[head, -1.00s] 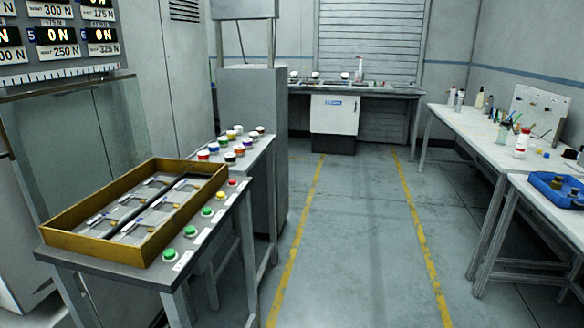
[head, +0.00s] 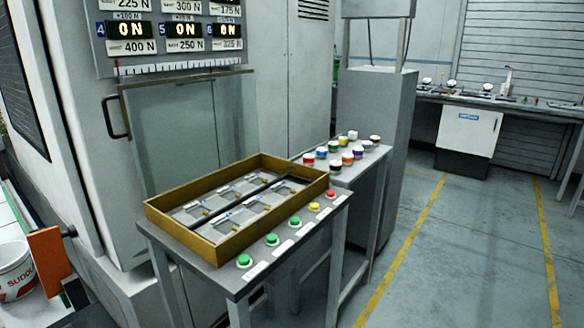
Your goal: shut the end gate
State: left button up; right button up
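An orange plate (head: 48,262), which may be the end gate, stands at the lower left of the head view, at the end of a white and green-edged surface (head: 12,212). A small dark knob or pin sticks out at its right side. I cannot tell whether it is open or shut. The label magazine itself is not clearly recognisable; the surface is cut off by the left picture edge. Neither of my grippers is in view.
A white bucket (head: 14,270) stands beside the orange plate. A table with a yellow-rimmed tray (head: 200,249) and several push buttons (head: 295,221) is in the middle. Behind it is a machine with a glass door (head: 180,130). Free floor (head: 470,250) lies to the right.

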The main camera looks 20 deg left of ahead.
aim_at(46, 248)
jog(key=i+l+u, duration=0.15)
jog(key=u, duration=0.35)
jog(key=i+l+u, duration=0.15)
jog(key=u, duration=0.3)
jog(key=l+u, duration=0.3)
jog(key=u, duration=0.2)
jog(key=i+l+u, duration=0.1)
jog(key=l+u, duration=0.2)
jog(key=u, duration=0.15)
jog(key=i+l+u, duration=0.1)
jog(key=l+u, duration=0.8)
jog(key=j, duration=0.8)
jog(key=i, duration=0.1)
